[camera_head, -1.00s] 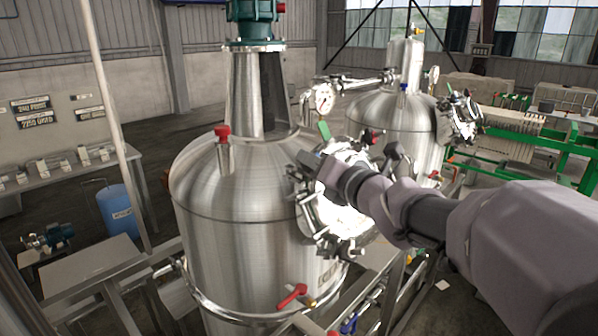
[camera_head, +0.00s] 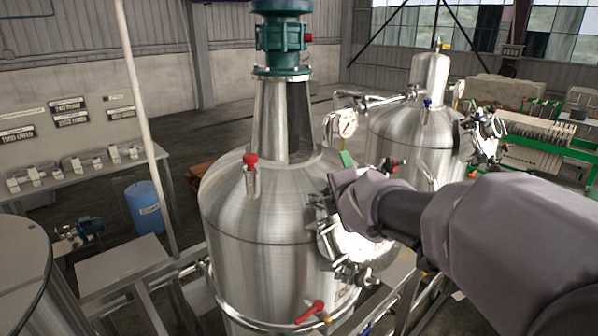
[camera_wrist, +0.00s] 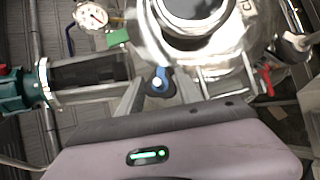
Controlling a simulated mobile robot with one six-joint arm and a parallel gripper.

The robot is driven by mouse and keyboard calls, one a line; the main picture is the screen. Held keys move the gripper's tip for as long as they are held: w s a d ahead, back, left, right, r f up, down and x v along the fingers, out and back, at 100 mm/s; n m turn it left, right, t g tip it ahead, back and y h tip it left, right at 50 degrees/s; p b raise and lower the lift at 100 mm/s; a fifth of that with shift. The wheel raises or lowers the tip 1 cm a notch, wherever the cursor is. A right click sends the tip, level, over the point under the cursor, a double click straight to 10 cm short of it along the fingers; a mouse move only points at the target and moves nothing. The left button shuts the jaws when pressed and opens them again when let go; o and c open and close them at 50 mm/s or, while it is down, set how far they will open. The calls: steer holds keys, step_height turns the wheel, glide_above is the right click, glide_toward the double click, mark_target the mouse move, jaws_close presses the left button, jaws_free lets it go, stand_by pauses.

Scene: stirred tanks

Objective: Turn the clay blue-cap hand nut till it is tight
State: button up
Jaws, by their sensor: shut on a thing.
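The blue-cap hand nut (camera_wrist: 158,82) shows in the wrist view at the rim of a round steel manway (camera_wrist: 195,30). Its cap is blue, with a dark part around a pale centre. My gripper (camera_wrist: 157,92) is shut on it, with one grey finger on either side. In the head view my gripper (camera_head: 338,190) is at the upper left of the manway on the near steel tank (camera_head: 255,215). I cannot tell how tight the nut is.
A red-handled valve (camera_head: 310,311) is low on the near tank. A second steel tank (camera_head: 405,140) stands behind. Other clamps ring the manway.

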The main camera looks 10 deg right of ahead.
steer(key=m+p, duration=0.1)
steer(key=p, duration=0.1)
steer(key=m+g+p, duration=0.1)
steer(key=p, duration=0.1)
steer(key=shift+r, duration=0.3)
steer(key=shift+f+m+g+p, duration=0.1)
steer(key=shift+m+g+p, duration=0.25)
steer(key=shift+p, duration=0.4)
steer(key=shift+f+m, duration=0.2)
steer(key=shift+m, duration=0.05)
steer(key=o, duration=1.4)
steer(key=shift+c, duration=0.2)
